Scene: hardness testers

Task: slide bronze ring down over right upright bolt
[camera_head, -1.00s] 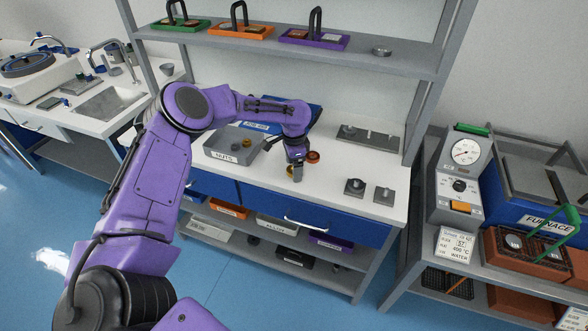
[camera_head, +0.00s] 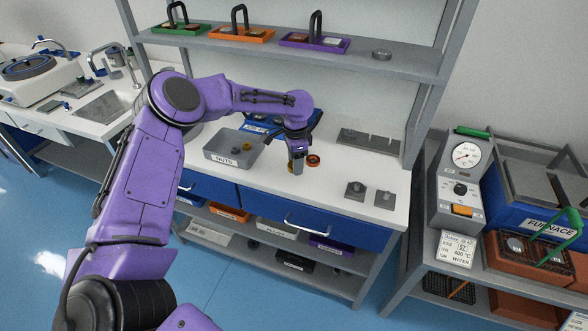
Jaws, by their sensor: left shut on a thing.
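My left gripper (camera_head: 297,165) points down over the white bench, right of the grey nuts tray. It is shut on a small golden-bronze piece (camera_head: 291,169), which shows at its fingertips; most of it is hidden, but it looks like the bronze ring. Two grey blocks stand to the right near the bench front: a left one (camera_head: 355,190) with a dark upright part on top, and a right one (camera_head: 384,198) with a short upright part that seems to be the right bolt. The held piece is apart from both. My right gripper is not in view.
The nuts tray (camera_head: 218,157) holds small golden pieces. A grey rack with pegs (camera_head: 368,141) stands at the back. The bench between my gripper and the blocks is clear.

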